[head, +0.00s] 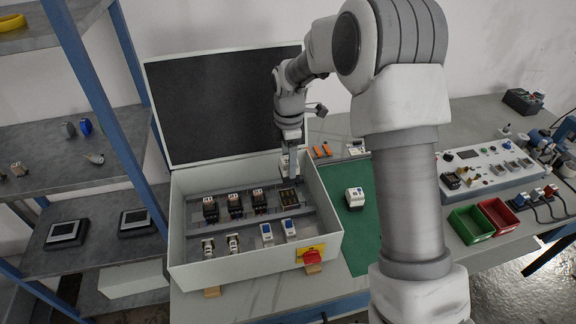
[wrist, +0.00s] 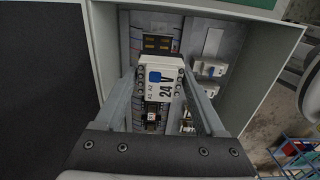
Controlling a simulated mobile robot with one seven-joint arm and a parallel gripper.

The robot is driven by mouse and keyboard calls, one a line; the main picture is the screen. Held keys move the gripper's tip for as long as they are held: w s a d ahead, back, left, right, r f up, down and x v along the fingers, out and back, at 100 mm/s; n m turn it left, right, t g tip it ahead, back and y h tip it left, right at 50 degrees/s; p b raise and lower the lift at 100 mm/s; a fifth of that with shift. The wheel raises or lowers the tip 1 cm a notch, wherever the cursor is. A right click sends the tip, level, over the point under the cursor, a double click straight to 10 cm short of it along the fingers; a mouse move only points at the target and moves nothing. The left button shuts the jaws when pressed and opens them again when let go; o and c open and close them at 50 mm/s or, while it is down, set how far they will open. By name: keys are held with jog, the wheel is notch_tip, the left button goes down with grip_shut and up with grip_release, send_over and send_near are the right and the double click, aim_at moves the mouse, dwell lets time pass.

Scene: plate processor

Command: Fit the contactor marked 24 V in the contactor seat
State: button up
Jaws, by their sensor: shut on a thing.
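The contactor marked 24 V (wrist: 160,80) is white with a blue square and the marks A1 A2 on its face. My gripper (head: 289,153) is shut on it, with one finger along each side in the wrist view. In the head view my gripper hangs over the back right part of the open enclosure. The contactor seat, a dark block with yellowish contacts (head: 289,197), is empty at the right end of the row of contactors. It also shows in the wrist view (wrist: 157,43), just beyond the held contactor, which appears above and apart from it. The contactor's underside is hidden.
The grey enclosure (head: 178,235) has its dark-faced lid open behind it. Several dark contactors (head: 235,206) stand left of the seat. White modules (head: 267,232) sit on the front rail. Another white device (head: 355,196) lies on the green mat (head: 362,240).

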jog(key=shift+w+f+b, duration=0.2)
jog(key=shift+f+b, duration=0.25)
jog(key=shift+f, duration=0.25)
jog(key=shift+w+f+b, duration=0.15)
jog(key=shift+f+b, duration=0.25)
jog(key=shift+f, duration=0.3)
jog(key=shift+f+b, duration=2)
jog(key=shift+f, duration=0.9)
jog(key=shift+f+b, duration=0.5)
jog(key=shift+f, duration=0.75)
jog(key=o, duration=1.5)
jog(key=shift+r, duration=0.1)
